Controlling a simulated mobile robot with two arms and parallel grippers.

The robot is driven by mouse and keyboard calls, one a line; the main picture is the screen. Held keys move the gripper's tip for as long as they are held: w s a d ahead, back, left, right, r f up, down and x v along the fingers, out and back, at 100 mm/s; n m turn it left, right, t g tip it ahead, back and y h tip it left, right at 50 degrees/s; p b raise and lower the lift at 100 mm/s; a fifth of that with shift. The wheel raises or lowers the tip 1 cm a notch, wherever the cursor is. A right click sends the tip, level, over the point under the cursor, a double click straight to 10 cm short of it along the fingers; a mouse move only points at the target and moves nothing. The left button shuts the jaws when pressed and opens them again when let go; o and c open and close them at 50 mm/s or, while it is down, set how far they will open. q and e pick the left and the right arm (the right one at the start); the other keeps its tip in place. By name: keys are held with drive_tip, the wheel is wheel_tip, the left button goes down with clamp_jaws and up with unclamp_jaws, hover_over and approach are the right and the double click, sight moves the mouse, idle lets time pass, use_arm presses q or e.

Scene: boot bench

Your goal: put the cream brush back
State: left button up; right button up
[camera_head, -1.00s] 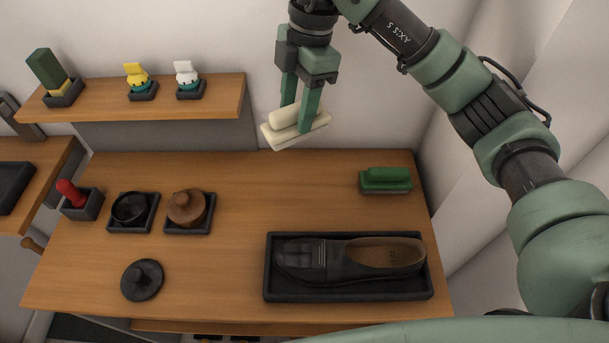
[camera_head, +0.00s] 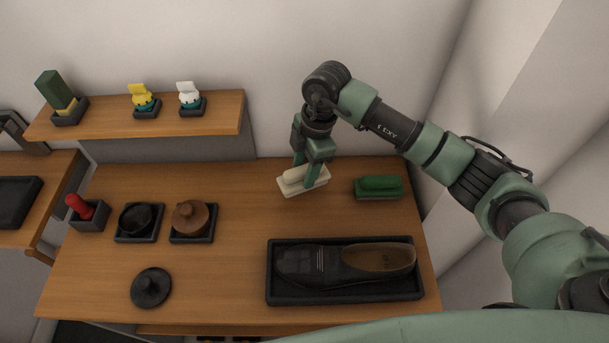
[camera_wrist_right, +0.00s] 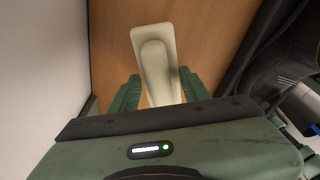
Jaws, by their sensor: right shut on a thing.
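The cream brush (camera_head: 291,184) is a pale block with a rounded grip, over the back of the wooden bench top. My right gripper (camera_head: 311,178) is shut on its grip from above. In the right wrist view the brush (camera_wrist_right: 153,45) lies between my two green fingers (camera_wrist_right: 158,92), with the wood behind it. I cannot tell whether its underside touches the bench. My left gripper is not in view.
A black shoe (camera_head: 345,264) lies in a dark tray (camera_head: 350,297) at front right. A black tin (camera_head: 137,218), a brown-lidded tin (camera_head: 190,217), a red-handled item (camera_head: 79,206) and a black lid (camera_head: 151,287) are on the left. The shelf (camera_head: 215,124) stands at back left. The bench middle is clear.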

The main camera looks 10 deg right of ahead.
wheel_tip(320, 180, down, 4)
drive_tip(key=shift+r+p, duration=0.15)
drive_tip(key=shift+p, duration=0.3)
drive_tip(key=shift+f, duration=0.3)
drive_tip(key=shift+f, duration=0.1)
drive_tip(key=o, duration=1.3)
